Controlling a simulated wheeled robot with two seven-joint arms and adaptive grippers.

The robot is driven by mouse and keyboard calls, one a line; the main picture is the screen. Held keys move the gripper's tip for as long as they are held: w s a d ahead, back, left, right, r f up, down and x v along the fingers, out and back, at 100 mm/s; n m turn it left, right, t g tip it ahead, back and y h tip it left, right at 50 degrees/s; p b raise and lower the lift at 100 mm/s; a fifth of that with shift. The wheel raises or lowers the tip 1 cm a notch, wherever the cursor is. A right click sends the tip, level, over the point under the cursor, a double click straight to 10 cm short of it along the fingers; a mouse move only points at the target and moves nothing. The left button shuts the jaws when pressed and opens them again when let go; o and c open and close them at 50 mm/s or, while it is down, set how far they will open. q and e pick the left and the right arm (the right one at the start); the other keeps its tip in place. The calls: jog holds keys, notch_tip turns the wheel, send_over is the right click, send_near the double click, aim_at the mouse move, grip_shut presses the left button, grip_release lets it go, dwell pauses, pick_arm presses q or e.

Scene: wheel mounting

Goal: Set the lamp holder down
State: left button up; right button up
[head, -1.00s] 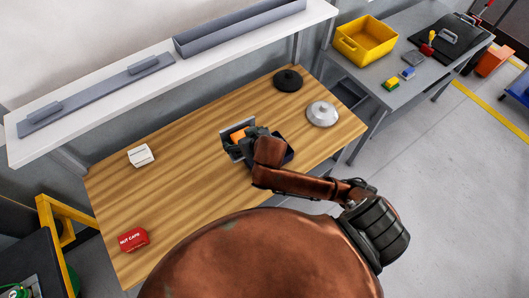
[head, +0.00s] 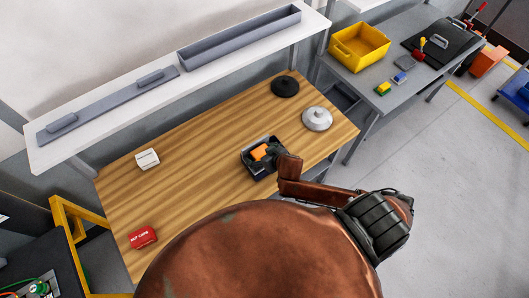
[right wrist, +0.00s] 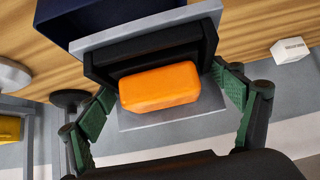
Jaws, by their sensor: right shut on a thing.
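The lamp holder (right wrist: 160,87) has an orange block in a black housing on a grey plate. In the right wrist view it is between the green finger pads of my right gripper (right wrist: 168,98), which is shut on it. In the head view the orange part (head: 260,153) shows over the dark blue tray (head: 251,172), with my right gripper (head: 270,152) at its right side. The tray also shows at the top of the right wrist view (right wrist: 105,18). I cannot tell whether the holder touches the tray. My left gripper is not in view.
On the wooden table (head: 200,170) are a white box (head: 147,159), a red nut caps box (head: 143,237), a black disc (head: 285,87) and a silver disc (head: 317,119). The table's middle left is clear. A yellow bin (head: 360,47) stands on the grey bench.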

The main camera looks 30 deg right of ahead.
jog(key=w+d+f, duration=0.2)
jog(key=f, duration=0.1)
jog(key=w+d+f, duration=0.1)
jog(key=f, duration=0.1)
jog(key=shift+w+d, duration=0.15)
jog(key=shift+d, duration=0.1)
jog(key=f, duration=0.4)
jog(key=shift+w+d, duration=0.3)
jog(key=shift+w, duration=0.05)
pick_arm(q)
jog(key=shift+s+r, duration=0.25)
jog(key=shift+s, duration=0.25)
pick_arm(e)
jog(key=shift+f, duration=0.1)
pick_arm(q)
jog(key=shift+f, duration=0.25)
pick_arm(e)
jog(key=shift+f, duration=0.55)
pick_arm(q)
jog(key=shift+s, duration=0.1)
pick_arm(e)
jog(key=o, duration=1.3)
jog(key=shift+s, duration=0.1)
jog(key=shift+c, duration=0.2)
